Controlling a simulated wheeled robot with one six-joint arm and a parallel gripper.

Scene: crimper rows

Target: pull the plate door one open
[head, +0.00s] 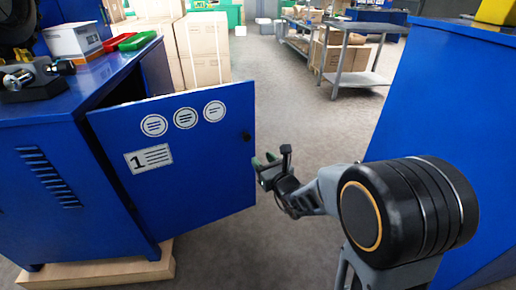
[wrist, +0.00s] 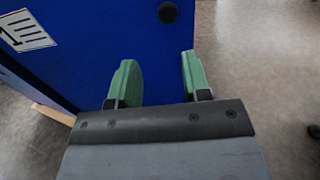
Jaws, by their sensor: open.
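The blue plate door (head: 190,172) carries a label with the number 1 and three round white stickers. It stands swung out from its blue cabinet (head: 50,180), with a dark gap along the top behind it. A small black round knob (head: 246,136) is near its free edge. The knob also shows at the top of the wrist view (wrist: 168,12). My gripper (head: 264,159) is just right of the door's free edge, a little below the knob. In the wrist view its green fingers (wrist: 157,62) are apart with nothing held; contact with the door cannot be told.
A second blue cabinet (head: 455,90) stands close on the right. A black device, a white box (head: 73,41) and red and green trays are on the left cabinet. Cardboard boxes (head: 202,50) stand behind it. Grey floor (head: 300,125) between the cabinets is clear.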

